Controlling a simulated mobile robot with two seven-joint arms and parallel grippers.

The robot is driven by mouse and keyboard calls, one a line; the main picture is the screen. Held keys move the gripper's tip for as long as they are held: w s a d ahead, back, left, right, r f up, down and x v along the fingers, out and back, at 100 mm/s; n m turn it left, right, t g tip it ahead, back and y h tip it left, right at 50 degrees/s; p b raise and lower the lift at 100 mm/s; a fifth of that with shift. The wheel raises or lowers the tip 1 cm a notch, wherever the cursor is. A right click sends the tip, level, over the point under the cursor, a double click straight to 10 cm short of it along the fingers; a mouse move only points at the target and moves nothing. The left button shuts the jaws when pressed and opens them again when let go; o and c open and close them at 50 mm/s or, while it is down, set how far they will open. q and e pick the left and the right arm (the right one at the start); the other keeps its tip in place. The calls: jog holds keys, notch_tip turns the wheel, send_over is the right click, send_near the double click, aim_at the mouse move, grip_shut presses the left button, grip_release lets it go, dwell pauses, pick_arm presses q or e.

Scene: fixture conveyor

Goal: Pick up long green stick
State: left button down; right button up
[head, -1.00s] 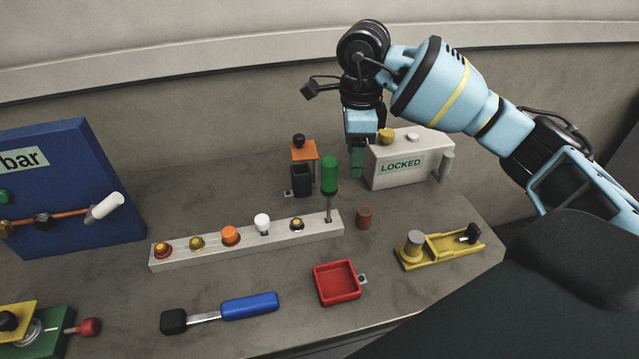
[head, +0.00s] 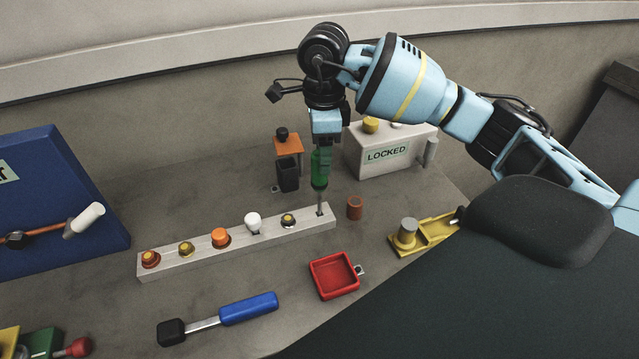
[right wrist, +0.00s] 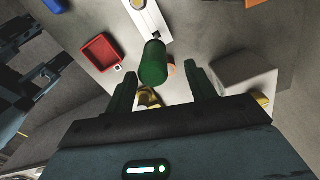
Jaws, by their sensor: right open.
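The long green stick (head: 319,182) has a green handle on a thin metal shaft. It stands upright at the right end of the pale rail (head: 290,240). My right gripper (head: 322,152) points down at the top of the handle and partly covers it. In the right wrist view the green handle (right wrist: 153,64) shows between the two open fingers of the gripper (right wrist: 159,72), nearer the left one. No contact is visible, and I cannot tell how deep the handle is between the fingers.
The rail also bears several knobs. A grey box marked LOCKED (head: 365,157) stands right of the gripper.

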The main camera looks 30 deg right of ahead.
aim_at(318, 172)
jog(key=shift+a+f+p, duration=0.1)
jog(key=shift+a+f, duration=0.1)
jog(key=shift+f, duration=0.65)
jog(key=shift+a+f+p, duration=0.15)
jog(key=shift+a+f, duration=0.05)
jog(key=shift+f, duration=0.7)
jog(key=shift+a+f+p, duration=0.1)
jog(key=shift+a+f, duration=0.1)
jog(key=shift+f, duration=0.65)
jog(key=shift+c, duration=0.4)
grip_shut()
